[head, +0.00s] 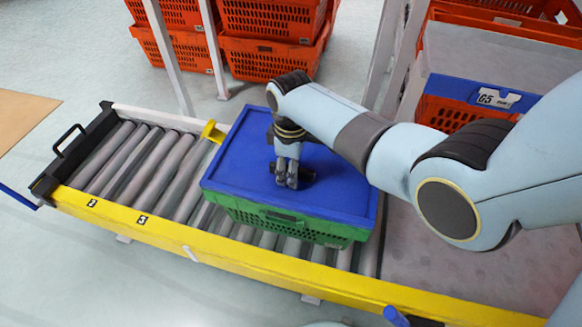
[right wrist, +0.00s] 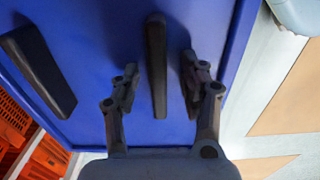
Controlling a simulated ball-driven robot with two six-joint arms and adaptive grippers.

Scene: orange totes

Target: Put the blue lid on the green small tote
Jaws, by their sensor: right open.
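The blue lid (head: 240,160) lies over the top of the green small tote (head: 290,226) on the roller conveyor. Its front edge appears to run along the tote's rim, with no clear gap. In the right wrist view the blue lid (right wrist: 100,30) fills most of the picture, with a black bar handle (right wrist: 157,65) on it. My right gripper (head: 290,180) is over the middle of the lid, pointing down. Its fingers (right wrist: 160,88) are open, one on each side of the handle and apart from it. My left gripper is not in view.
The conveyor rollers (head: 150,160) left of the tote are empty, with a yellow rail (head: 160,232) along the front. Orange totes (head: 270,55) stand behind. A grey table surface (head: 445,265) lies at right. A second dark bar (right wrist: 40,70) shows at left in the wrist view.

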